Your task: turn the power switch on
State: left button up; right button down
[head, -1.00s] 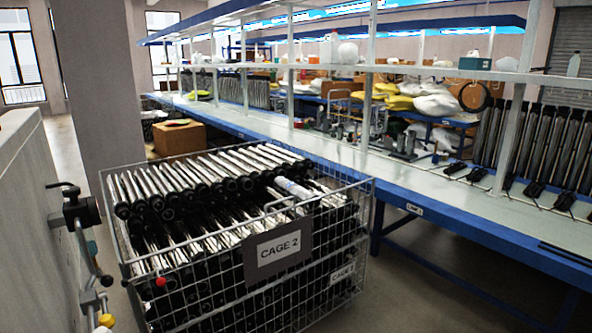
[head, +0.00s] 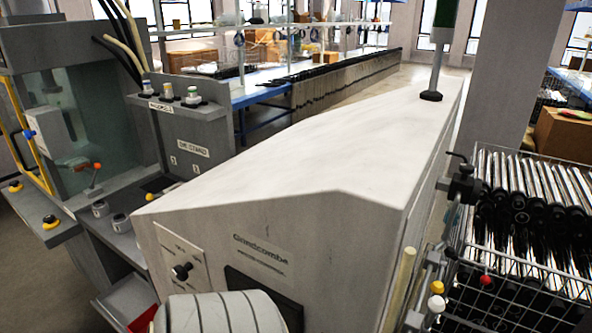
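A black rotary knob (head: 181,271), which looks like a power switch, sits on a pale plate (head: 172,247) on the front face of the large white machine (head: 290,180). The plate's small lettering is too blurred to read, and I cannot tell which setting the knob is at. A dark panel (head: 262,296) is beside it, partly hidden by a rounded, pale banded object (head: 225,314) at the bottom edge. Neither of my grippers shows in the head view.
A grey control station (head: 190,140) with several knobs stands at the left. A wire cage (head: 545,255) of black-ended tubes stands close on the right, next to valve fittings (head: 462,188). Floor shows between the white machine and the pillar (head: 508,85).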

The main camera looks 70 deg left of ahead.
aim_at(180, 272)
jog(key=u, duration=2.95)
